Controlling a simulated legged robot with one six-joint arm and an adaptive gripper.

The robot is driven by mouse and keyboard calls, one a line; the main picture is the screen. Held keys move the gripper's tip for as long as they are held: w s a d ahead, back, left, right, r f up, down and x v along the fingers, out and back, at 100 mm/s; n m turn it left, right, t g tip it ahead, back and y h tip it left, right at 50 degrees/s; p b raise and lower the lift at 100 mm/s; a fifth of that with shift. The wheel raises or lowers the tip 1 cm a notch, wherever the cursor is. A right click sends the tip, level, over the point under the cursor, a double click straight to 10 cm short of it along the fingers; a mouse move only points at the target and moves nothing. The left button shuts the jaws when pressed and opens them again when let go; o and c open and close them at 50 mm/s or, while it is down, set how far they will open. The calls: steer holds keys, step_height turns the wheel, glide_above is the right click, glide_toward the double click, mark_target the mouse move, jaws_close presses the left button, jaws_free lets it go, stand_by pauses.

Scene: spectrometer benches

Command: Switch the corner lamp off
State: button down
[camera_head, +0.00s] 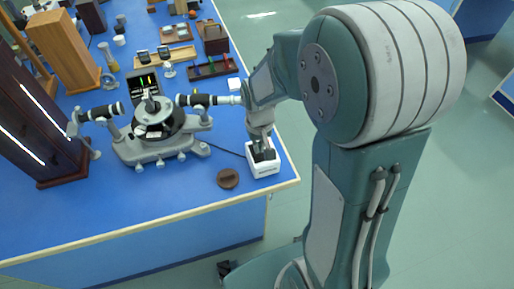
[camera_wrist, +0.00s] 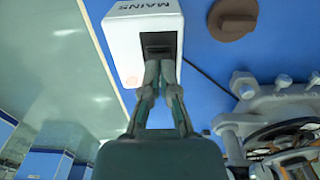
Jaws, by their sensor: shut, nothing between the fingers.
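A white box (camera_head: 263,168) marked MAINS stands near the front right corner of the blue bench. In the wrist view the white box (camera_wrist: 128,42) shows a dark switch recess (camera_wrist: 158,42) and a faint orange spot on its face. My gripper (camera_head: 262,153) points down at the box. In the wrist view my gripper (camera_wrist: 159,70) is shut and empty, its fingertips at the lower edge of the dark recess. The fingertips hide part of the switch; I cannot tell its position or whether they touch it. I cannot make out which thing is the lamp itself.
A grey spectrometer (camera_head: 155,122) stands left of the box, with a dark cable between them. A brown disc (camera_head: 228,179) lies beside the box. A dark wooden cabinet (camera_head: 35,120) stands at the left. The bench's front edge (camera_head: 170,213) is close to the box.

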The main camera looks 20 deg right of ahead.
steer(key=shift+f, duration=0.7)
stand_by(0.5)
steer(key=shift+r, duration=3.5)
steer(key=shift+r, duration=0.1)
steer(key=s+r+t, duration=0.5)
steer(key=s+r, duration=0.8)
steer(key=s, duration=0.1)
steer(key=shift+t, duration=0.3)
steer(key=shift+s, duration=0.1)
